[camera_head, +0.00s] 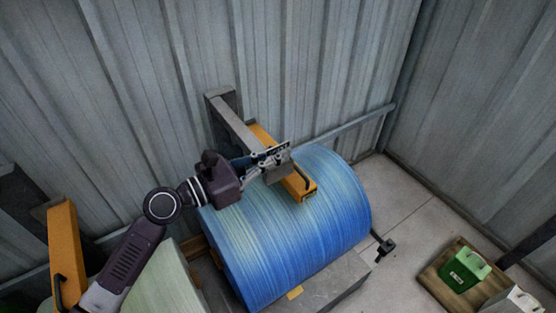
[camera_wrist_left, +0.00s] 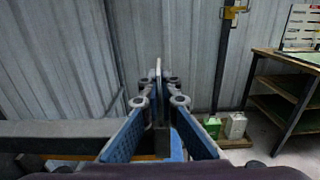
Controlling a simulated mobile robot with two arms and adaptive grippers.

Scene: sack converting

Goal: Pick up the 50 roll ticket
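My left gripper (camera_head: 268,160) is above the top of a large blue roll (camera_head: 300,235), beside a yellow bracket (camera_head: 301,184). A small flat grey card (camera_head: 280,174), which looks like the ticket, is at its fingertips and hangs over the bracket. No number can be read on it. In the left wrist view the blue-padded fingers of the left gripper (camera_wrist_left: 158,85) come together, with a thin upright edge between the tips. My right gripper is in neither view.
A pale roll (camera_head: 160,283) and another yellow bracket (camera_head: 64,255) are at the left. A green container (camera_head: 465,268) stands on a wooden board at the lower right. Bare floor (camera_head: 405,205) lies right of the roll.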

